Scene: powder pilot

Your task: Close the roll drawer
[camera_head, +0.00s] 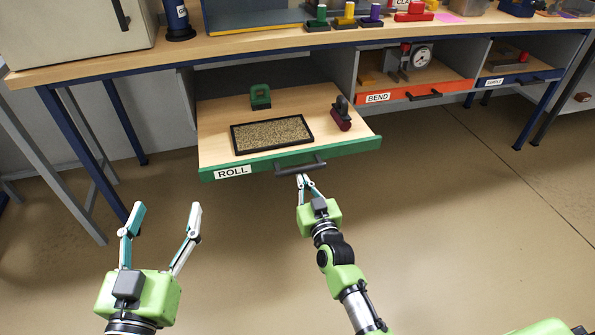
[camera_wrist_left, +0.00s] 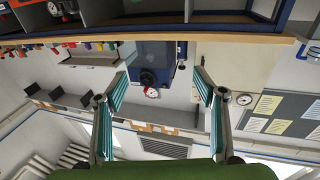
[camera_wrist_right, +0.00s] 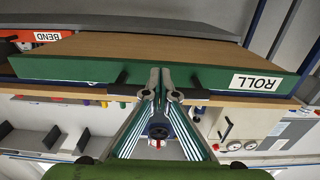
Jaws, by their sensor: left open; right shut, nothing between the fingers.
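The roll drawer (camera_head: 210,150) is pulled out from under the bench, with a green front marked ROLL and a dark bar handle (camera_head: 301,168). In the drawer lie a black-framed speckled tray (camera_head: 271,134), a green block-like tool (camera_head: 260,97) and a dark red roller tool (camera_head: 341,115). My right gripper (camera_head: 303,178) is shut and empty, its fingertips at the handle. In the right wrist view its tips (camera_wrist_right: 160,75) overlap the middle of the handle; I cannot tell whether they touch. My left gripper (camera_head: 167,210) is open and empty, left of and below the drawer.
The orange BEND drawer (camera_head: 415,91) and the blue SAMPLE drawer (camera_head: 519,79) sit to the right, both in. The bench top (camera_head: 240,45) carries several tools above. A blue bench leg (camera_head: 83,158) stands left of the drawer. The floor in front is clear.

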